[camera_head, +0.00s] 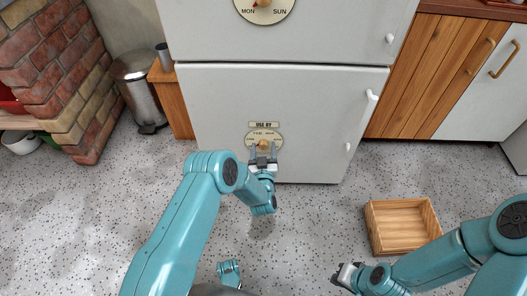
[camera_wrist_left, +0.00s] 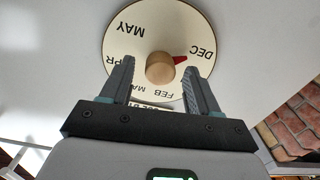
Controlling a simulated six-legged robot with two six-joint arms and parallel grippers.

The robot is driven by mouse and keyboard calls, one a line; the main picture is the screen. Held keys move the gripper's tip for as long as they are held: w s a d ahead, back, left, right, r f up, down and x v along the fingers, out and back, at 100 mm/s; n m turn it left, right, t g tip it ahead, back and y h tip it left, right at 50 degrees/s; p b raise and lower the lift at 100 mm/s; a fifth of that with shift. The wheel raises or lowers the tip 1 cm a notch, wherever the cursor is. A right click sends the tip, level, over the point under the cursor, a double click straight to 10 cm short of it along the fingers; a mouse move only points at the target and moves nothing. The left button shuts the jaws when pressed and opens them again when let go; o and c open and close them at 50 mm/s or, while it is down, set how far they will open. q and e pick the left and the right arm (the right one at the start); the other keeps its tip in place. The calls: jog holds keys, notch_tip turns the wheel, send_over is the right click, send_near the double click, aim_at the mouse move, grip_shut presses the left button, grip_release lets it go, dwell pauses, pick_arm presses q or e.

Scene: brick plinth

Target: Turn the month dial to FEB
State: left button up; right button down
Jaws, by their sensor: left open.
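The month dial (camera_head: 265,134) is a round cream disc low on the fridge's lower door, under a "USE BY" label (camera_head: 263,124). In the left wrist view the dial (camera_wrist_left: 150,22) appears upside down, with a wooden knob (camera_wrist_left: 159,67) at its centre. Its red pointer (camera_wrist_left: 180,60) points roughly at DEC. FEB shows at the picture's lower side; part of the lettering is hidden by the fingers. My left gripper (camera_head: 263,147) is open at the dial, one finger on each side of the knob with gaps visible. My right gripper (camera_head: 347,274) is low, away from the fridge; its jaws are unclear.
A second dial (camera_head: 265,8) with MON and SUN is on the upper door. A door handle (camera_head: 370,96) juts from the lower door's right side. A wooden crate (camera_head: 402,226) is on the floor at right. A bin (camera_head: 140,88) and brick wall (camera_head: 60,70) stand at left.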

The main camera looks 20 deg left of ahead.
pick_arm(q)
jog(key=c, duration=1)
jog(key=shift+c, duration=0.2)
jog(key=shift+m, duration=0.3)
jog(key=m, duration=0.3)
jog(key=shift+f+m+b, duration=0.1)
jog(key=shift+m+b, duration=0.2)
jog(key=shift+b, duration=0.1)
jog(key=m, duration=0.5)
jog(key=shift+d+m+b, duration=0.1)
jog(key=shift+m+b, duration=0.2)
jog(key=shift+b, duration=0.1)
jog(key=m, duration=0.5)
jog(key=shift+m+h, duration=0.3)
jog(key=shift+f+m+b, duration=0.1)
jog(key=shift+m+b, duration=0.3)
jog(key=shift+m, duration=1.9)
pick_arm(e)
jog(key=shift+w+d+f+t, duration=0.2)
jog(key=shift+w+f+t, duration=0.1)
jog(key=shift+w+f, duration=0.75)
jog(key=shift+s+f, duration=0.1)
jog(key=shift+s, duration=0.05)
